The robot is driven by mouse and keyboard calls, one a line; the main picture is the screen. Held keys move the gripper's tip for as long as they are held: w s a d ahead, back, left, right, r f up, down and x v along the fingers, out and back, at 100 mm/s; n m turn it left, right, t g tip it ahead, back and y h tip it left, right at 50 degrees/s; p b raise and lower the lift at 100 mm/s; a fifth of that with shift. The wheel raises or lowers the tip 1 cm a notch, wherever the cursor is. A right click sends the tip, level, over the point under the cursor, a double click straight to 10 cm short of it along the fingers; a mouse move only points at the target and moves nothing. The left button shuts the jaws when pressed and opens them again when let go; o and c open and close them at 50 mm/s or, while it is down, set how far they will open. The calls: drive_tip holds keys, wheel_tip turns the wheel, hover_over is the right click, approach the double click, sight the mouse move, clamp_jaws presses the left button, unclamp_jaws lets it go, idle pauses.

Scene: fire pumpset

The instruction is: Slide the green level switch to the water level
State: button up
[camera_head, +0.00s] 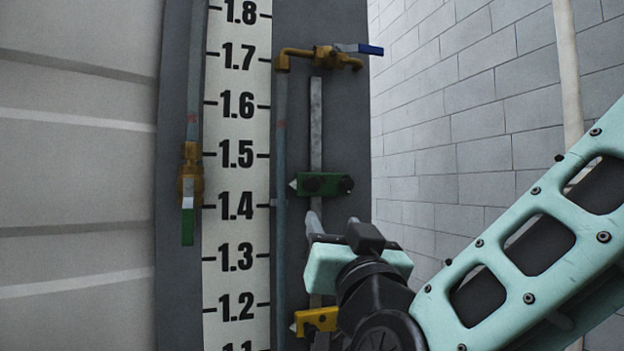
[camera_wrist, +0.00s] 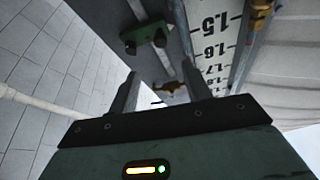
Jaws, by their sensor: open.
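The green level switch (camera_head: 320,184) sits on a grey vertical rail (camera_head: 316,125), its white pointer between 1.4 and 1.5 on the white scale (camera_head: 237,180). It also shows in the wrist view (camera_wrist: 143,37), beyond my fingertips. My gripper (camera_head: 333,224) is just below the switch in the head view, fingers pointing up, apart and empty. Its two fingers also show in the wrist view (camera_wrist: 162,82). A thin sight tube (camera_head: 281,170) runs along the scale's right side, with a faint reddish mark near 1.55. I cannot clearly tell the water level.
A yellow level switch (camera_head: 318,319) sits lower on the rail, near 1.15, close to my wrist. A yellow pipe fitting with a blue lever (camera_head: 358,49) is above. A yellow valve with a green handle (camera_head: 188,212) is left of the scale. A brick wall (camera_head: 470,110) stands right.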

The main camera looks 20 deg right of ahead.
sight(313, 187)
drive_tip(key=p+x, duration=0.9)
drive_tip(key=x, duration=0.7)
drive_tip(key=shift+w+a+p, duration=0.1)
drive_tip(key=shift+p, duration=0.25)
clamp_jaws()
wheel_tip(313, 187, up, 13)
drive_tip(key=p, duration=0.2)
drive_tip(key=shift+p, duration=0.35)
unclamp_jaws()
drive_tip(key=shift+f, duration=0.1)
